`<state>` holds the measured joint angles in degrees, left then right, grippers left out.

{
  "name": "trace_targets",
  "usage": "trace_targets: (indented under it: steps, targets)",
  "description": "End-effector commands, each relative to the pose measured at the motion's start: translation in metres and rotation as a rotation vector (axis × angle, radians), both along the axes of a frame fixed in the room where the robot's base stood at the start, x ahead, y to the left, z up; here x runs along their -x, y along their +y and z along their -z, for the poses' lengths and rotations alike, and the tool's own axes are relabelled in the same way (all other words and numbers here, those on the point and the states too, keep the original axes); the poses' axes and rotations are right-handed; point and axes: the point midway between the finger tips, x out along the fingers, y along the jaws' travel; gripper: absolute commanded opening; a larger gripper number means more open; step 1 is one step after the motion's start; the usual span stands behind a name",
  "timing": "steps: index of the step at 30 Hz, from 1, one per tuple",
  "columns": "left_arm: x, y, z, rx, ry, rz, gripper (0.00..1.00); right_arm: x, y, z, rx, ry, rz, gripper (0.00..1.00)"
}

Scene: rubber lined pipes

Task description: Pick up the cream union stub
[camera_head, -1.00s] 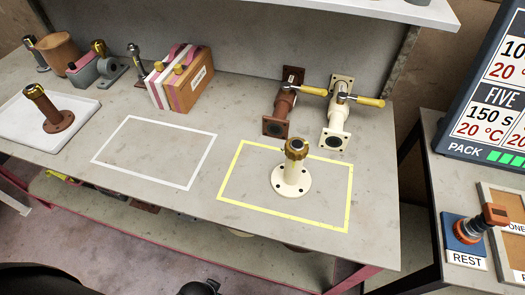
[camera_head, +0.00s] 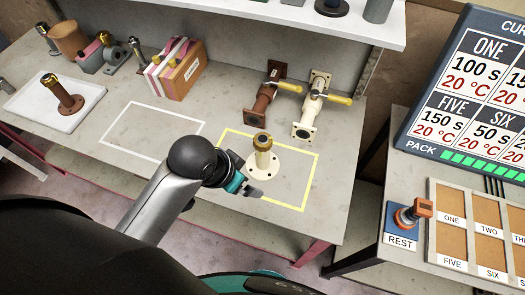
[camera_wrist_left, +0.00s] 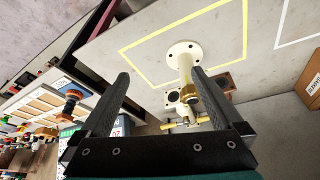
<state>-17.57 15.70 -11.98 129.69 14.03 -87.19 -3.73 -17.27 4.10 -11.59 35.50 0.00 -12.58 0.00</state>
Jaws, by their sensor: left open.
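The cream union stub (camera_head: 263,160) stands upright on its round flange inside the yellow outlined rectangle on the bench. A gold nut sits at its top. My left gripper (camera_head: 250,190) is beside the stub, on its near left side in the head view. In the left wrist view the stub (camera_wrist_left: 185,62) shows beyond the open fingers of my left gripper (camera_wrist_left: 160,82). Nothing is between the fingers that I can see held. My right gripper is not in view.
A brown pipe valve (camera_head: 266,92) and a cream pipe valve (camera_head: 312,105) stand behind the stub. A white tray (camera_head: 38,112) with a brown stub (camera_head: 66,98) is at the left. The white outlined rectangle (camera_head: 128,158) is empty. A side table (camera_head: 415,262) holds a REST pad.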

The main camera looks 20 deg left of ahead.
Motion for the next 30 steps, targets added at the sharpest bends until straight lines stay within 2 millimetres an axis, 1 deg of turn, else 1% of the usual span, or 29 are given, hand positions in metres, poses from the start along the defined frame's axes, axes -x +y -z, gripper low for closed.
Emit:
trace_targets:
  steps: [1, 5, 7, 13, 16, 20, 23, 26, 30]
  targets:
    - [-0.011, -0.001, -0.006, -0.001, -0.011, 0.039, 1.0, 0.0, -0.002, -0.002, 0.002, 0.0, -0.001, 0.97]
    - [-0.034, -0.003, -0.013, 0.004, -0.021, 0.128, 1.0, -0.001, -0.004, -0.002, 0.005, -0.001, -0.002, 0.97]
    - [-0.049, -0.002, -0.017, 0.005, -0.026, 0.175, 1.0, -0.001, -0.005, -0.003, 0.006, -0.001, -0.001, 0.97]
    - [-0.095, 0.013, -0.035, -0.006, -0.029, 0.286, 1.0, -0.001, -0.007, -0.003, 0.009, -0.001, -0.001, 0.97]
    - [-0.11, 0.021, -0.044, -0.007, -0.028, 0.314, 1.0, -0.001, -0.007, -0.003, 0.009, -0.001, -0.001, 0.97]
    - [-0.121, 0.028, -0.051, -0.007, -0.026, 0.329, 1.0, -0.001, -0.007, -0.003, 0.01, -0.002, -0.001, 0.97]
    - [-0.125, 0.028, -0.048, -0.003, -0.022, 0.334, 1.0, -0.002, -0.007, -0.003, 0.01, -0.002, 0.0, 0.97]
    - [-0.129, 0.024, -0.035, -0.001, -0.021, 0.333, 1.0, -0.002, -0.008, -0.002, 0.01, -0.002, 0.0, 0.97]
    - [-0.136, 0.017, -0.01, -0.001, -0.022, 0.333, 1.0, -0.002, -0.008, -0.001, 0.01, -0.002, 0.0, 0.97]
